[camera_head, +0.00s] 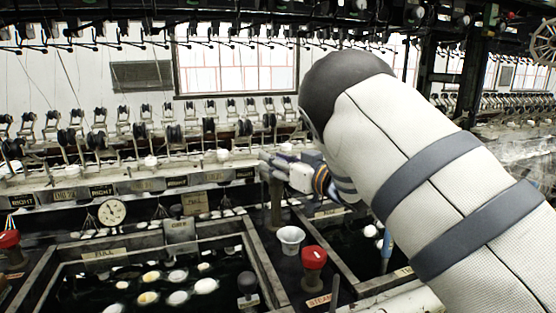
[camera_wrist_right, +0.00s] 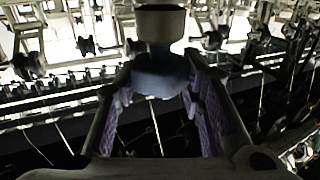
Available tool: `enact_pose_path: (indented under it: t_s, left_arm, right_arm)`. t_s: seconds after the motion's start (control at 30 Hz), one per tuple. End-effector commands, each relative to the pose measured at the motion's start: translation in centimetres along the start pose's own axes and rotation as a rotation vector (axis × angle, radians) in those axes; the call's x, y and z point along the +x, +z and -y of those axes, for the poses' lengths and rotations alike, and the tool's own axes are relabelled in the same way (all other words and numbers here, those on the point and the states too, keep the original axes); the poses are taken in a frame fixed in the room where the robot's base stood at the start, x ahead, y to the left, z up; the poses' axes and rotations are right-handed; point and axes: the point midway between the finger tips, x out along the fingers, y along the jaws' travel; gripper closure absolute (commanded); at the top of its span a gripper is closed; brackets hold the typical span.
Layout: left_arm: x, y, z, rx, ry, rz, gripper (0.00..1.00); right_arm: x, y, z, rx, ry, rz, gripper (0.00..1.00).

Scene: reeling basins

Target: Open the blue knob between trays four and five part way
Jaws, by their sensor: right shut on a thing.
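My right gripper (camera_head: 277,166) reaches in from the right, over the frame between two basins, at the top of a dark upright post (camera_head: 276,205). In the right wrist view, the gripper (camera_wrist_right: 160,82) has its purple-padded fingers on either side of a dull blue knob (camera_wrist_right: 160,76) and is shut on it. A pale grey cylinder (camera_wrist_right: 160,22) adjoins the knob in that view. In the head view the knob is too small and covered to make out clearly. My left gripper is not in view.
A dark basin (camera_head: 70,270) with several pale cocoons lies left. A red knob (camera_head: 314,257) and white cup (camera_head: 290,238) stand close below my gripper. Another red knob (camera_head: 9,239) is far left. A dial (camera_head: 112,211) and row of reels (camera_head: 210,127) lie behind.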

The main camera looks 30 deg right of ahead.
Motion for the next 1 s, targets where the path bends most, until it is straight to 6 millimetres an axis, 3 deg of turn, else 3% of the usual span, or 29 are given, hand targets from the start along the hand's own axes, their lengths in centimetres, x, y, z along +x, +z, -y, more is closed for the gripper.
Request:
enact_pose_path:
  t_s: [0.23,0.6,1.0]
  left_arm:
    - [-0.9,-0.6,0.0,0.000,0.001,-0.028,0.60]
    - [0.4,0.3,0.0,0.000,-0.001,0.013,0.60]
    - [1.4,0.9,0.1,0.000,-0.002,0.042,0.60]
  right_arm:
    - [-0.1,-0.2,-0.2,-0.002,-0.192,-0.004,0.92]
    - [0.1,0.4,-0.2,-0.001,-0.448,0.004,0.92]
    - [0.0,0.2,-0.1,0.000,-0.566,0.004,0.92]
